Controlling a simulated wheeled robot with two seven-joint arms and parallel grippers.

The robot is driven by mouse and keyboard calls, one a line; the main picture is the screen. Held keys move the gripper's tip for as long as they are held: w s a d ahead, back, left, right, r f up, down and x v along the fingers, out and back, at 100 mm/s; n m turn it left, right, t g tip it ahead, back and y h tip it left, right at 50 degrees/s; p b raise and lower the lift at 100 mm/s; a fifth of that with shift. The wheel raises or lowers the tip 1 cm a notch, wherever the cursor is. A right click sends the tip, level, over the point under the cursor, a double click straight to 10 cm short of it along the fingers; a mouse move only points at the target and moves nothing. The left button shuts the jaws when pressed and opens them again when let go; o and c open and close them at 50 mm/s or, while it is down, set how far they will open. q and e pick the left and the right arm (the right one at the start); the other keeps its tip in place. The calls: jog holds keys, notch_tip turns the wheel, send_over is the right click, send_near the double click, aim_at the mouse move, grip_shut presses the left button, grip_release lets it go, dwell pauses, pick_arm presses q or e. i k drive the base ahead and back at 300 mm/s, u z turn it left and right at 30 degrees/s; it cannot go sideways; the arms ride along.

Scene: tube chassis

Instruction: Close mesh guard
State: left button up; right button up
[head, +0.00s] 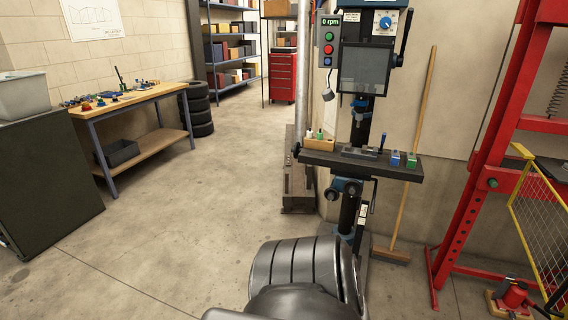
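The mesh guard (541,235) is a yellow frame filled with wire mesh at the right edge of the head view. It stands at an angle in front of the red press frame (478,195), and its right part is cut off by the picture edge. Its upper left end lies near the red upright. I cannot see its far side or a latch. Neither my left gripper nor my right gripper shows in this view.
A red bottle jack (513,295) sits low by the guard. A drill press with a black table (340,163) stands at centre, and a broom (409,170) leans behind it. A workbench (130,100) and dark cabinet (45,180) are left. The left-centre floor is clear.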

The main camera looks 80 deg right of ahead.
aim_at(563, 314)
jog(key=z, duration=4.35)
jog(key=i, duration=1.65)
jog(key=z, duration=0.75)
jog(key=k, duration=0.9)
jog(key=u, duration=0.4)
